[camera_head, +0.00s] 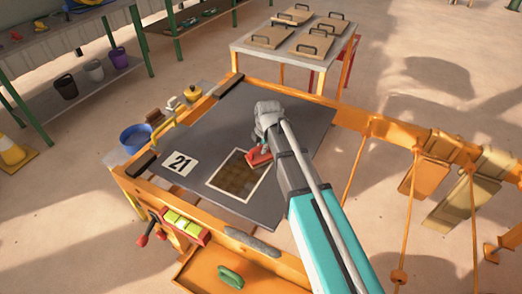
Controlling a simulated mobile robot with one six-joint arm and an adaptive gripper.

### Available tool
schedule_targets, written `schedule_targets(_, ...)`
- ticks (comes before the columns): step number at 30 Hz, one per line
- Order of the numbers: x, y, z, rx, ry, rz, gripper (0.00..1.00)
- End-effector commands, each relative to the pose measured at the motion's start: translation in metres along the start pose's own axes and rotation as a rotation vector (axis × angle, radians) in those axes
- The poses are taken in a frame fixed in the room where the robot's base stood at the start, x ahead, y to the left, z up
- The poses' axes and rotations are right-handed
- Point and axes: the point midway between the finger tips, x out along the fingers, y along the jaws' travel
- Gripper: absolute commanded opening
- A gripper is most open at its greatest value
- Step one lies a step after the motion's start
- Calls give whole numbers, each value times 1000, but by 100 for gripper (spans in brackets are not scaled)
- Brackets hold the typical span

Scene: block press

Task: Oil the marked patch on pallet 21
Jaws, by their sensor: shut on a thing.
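Pallet 21 is a dark grey board (215,122) lying on an orange frame. A white label reading 21 (180,163) is at its left. The marked patch (238,178) is a brown square inside a white outline near the board's front middle. My gripper (265,150) is over the board at the patch's upper right corner. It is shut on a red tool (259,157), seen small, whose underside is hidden. I cannot tell whether the tool touches the board.
A blue bowl (135,137), a yellow pot (193,92) and small brown and white items stand along the frame's left side. An orange tray (215,270) with a green handle is in front. A table with handled boards (285,53) stands behind. Wooden pieces hang at right.

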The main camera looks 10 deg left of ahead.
Motion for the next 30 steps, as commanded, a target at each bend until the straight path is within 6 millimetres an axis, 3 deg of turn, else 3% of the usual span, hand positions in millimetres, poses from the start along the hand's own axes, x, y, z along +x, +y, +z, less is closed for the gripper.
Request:
schedule_targets(17,0,4,8,0,-1,0,0)
schedule_targets(30,-27,10,7,0,0,0,0)
